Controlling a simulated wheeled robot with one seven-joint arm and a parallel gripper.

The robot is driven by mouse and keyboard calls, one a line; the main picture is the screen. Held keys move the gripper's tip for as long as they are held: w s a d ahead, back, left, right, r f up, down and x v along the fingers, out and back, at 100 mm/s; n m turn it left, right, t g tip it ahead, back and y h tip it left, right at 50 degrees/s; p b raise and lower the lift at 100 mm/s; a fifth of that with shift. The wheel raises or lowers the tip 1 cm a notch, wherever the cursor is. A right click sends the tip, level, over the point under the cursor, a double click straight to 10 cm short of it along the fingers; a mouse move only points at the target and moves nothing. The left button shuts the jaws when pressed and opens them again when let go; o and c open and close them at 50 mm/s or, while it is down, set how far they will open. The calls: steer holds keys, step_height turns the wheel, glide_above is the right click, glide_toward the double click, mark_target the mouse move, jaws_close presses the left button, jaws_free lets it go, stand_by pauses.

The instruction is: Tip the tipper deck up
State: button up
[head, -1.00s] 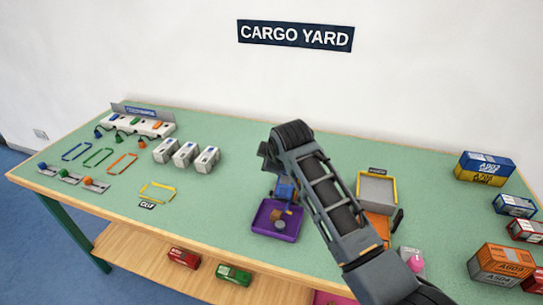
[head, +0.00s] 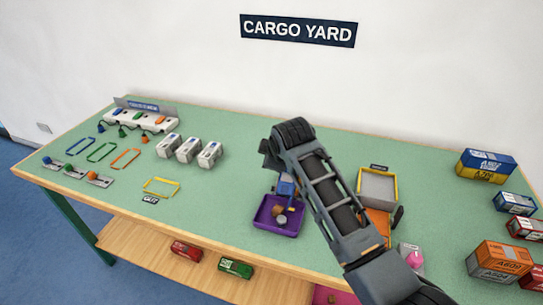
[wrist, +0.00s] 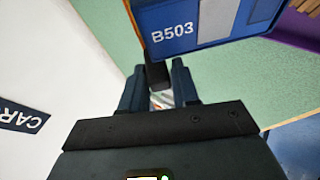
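Brown and pale round pieces (head: 281,219) lie in the purple tray.
A grey tray with a yellow frame (head: 377,186) stands right of my arm, above an orange part (head: 380,222). Stacked containers (head: 487,165) line the right side. White blocks (head: 190,150) stand left of centre. Green tabletop (head: 225,190) is clear between them and the purple tray.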

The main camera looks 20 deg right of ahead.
steer(key=o, duration=0.3)
steer(key=shift+s+a+f, duration=0.1)
steer(key=shift+o, duration=0.2)
steer(key=v, duration=0.7)
steer(key=shift+s+r, duration=0.25)
steer(key=shift+r, duration=0.05)
